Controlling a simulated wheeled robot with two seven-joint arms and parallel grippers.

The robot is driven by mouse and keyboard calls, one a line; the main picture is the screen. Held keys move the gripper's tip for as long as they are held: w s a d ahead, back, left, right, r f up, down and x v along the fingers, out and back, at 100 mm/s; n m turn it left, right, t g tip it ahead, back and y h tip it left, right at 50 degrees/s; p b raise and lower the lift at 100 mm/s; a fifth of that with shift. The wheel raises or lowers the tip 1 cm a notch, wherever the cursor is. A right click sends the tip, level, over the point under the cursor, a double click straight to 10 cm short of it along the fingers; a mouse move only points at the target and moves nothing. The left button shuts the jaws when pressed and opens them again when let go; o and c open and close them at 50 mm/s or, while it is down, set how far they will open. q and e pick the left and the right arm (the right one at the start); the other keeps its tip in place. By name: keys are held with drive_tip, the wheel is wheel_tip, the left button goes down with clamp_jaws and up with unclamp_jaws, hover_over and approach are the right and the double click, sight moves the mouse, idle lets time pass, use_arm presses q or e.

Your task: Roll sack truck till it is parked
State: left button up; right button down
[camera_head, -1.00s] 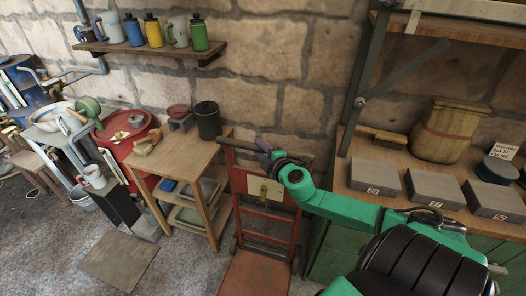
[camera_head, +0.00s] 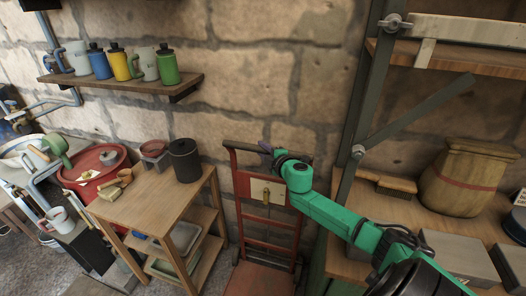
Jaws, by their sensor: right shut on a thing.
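The red sack truck (camera_head: 269,233) stands upright by the stone wall, between a wooden side table and the workbench. Its base plate shows low in the picture. My right arm reaches in from the lower right, and my right gripper (camera_head: 268,155) is at the truck's top handle bar, shut on it. The fingers are small and partly hidden by my wrist. My left gripper is not in view.
The wooden side table (camera_head: 160,205) with a dark canister (camera_head: 185,160) stands close left of the truck. The workbench (camera_head: 350,262) with a sack (camera_head: 465,178), a brush (camera_head: 388,184) and grey boxes is close on the right. A wall shelf (camera_head: 125,85) holds several mugs and bottles.

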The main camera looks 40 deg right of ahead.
drive_tip(key=shift+d+r, duration=0.2)
drive_tip(key=c, duration=0.8)
unclamp_jaws()
drive_tip(key=shift+d, duration=0.1)
drive_tip(key=shift+o, duration=1.1)
drive_tip(key=shift+w, duration=0.15)
drive_tip(key=shift+w+d+f, duration=0.1)
drive_tip(key=shift+f, duration=0.15)
drive_tip(key=shift+s+a, duration=0.2)
drive_tip(key=shift+s, duration=0.35)
drive_tip(key=v, duration=1.3)
drive_tip(key=shift+s, duration=0.25)
drive_tip(key=shift+r, duration=0.1)
